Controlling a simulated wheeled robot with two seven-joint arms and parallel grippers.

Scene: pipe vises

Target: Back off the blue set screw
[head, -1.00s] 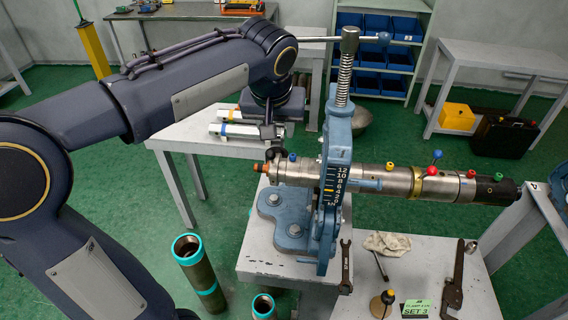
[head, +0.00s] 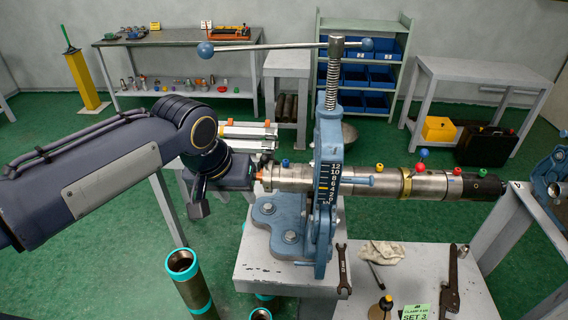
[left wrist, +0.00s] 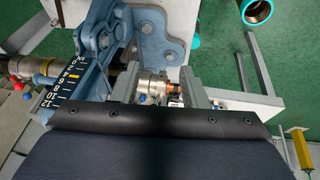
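The blue set screw (head: 285,163) stands up from the left end section of the steel pipe assembly (head: 385,184). A small blue spot, likely the same screw (left wrist: 142,99), shows low in the left wrist view. The blue pipe vise (head: 327,165) grips the pipe right of the screw. An orange copper-coloured fitting (left wrist: 177,90) tips the pipe end. My left gripper (head: 226,184) is just left of that end. In the left wrist view its fingers (left wrist: 158,80) are apart, with the pipe end showing between them. I cannot tell whether they touch it. My right gripper is not in view.
The vise's long handle (head: 270,46) crosses above. A yellow (head: 379,168), a red (head: 457,171) and a green screw (head: 482,173) and a blue-ball lever (head: 422,155) sit farther right. A wrench (head: 343,268) and rag (head: 383,252) lie on the bench. Teal-banded pipes (head: 190,282) stand front left.

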